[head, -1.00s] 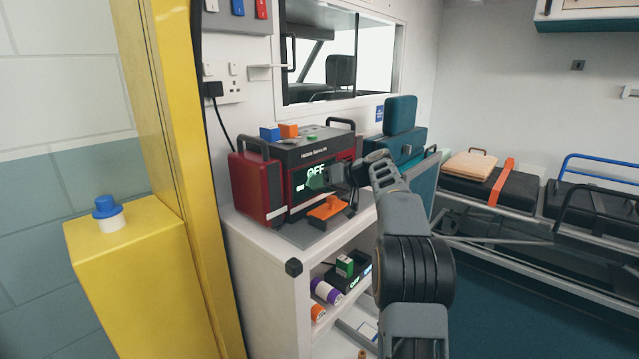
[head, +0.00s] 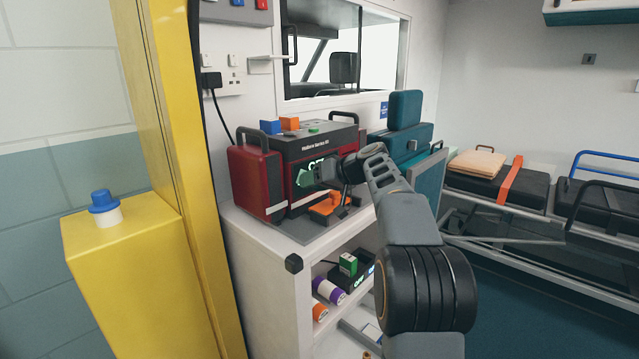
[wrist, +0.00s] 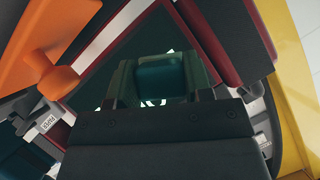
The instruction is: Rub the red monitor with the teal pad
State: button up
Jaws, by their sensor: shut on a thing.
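The red monitor (head: 262,182) stands on the white cabinet, with red side panels, a dark grey top and a lit screen showing green-white letters. My gripper (head: 319,175) is in front of the screen, shut on the teal pad (wrist: 162,78). In the head view the pad (head: 306,176) is a small green-teal patch against the screen and covers part of the letters. The wrist view shows the pad between my jaws with the dark screen right behind it. I cannot tell whether the pad touches the screen.
An orange-handled object (head: 327,205) sits just below my gripper in front of the monitor. Blue (head: 270,134) and orange (head: 289,123) blocks lie on the monitor's top. A teal case (head: 401,140) stands to the right. A yellow post (head: 185,150) rises at left.

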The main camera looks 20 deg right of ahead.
jog(key=shift+s+f+b, duration=0.2)
jog(key=shift+s+b, duration=0.4)
jog(key=shift+s, duration=0.05)
jog(key=shift+s+d+r+b, duration=0.1)
jog(key=shift+s+d+b, duration=0.45)
jog(key=shift+s, duration=0.45)
jog(key=shift+s+d+r+b, duration=0.1)
jog(key=shift+s+d+b, duration=0.45)
jog(key=shift+s, duration=0.4)
jog(key=shift+f, duration=0.1)
jog(key=s, duration=0.1)
jog(key=s+d+b, duration=0.1)
jog(key=shift+s+d, duration=0.15)
jog(key=shift+s, duration=0.2)
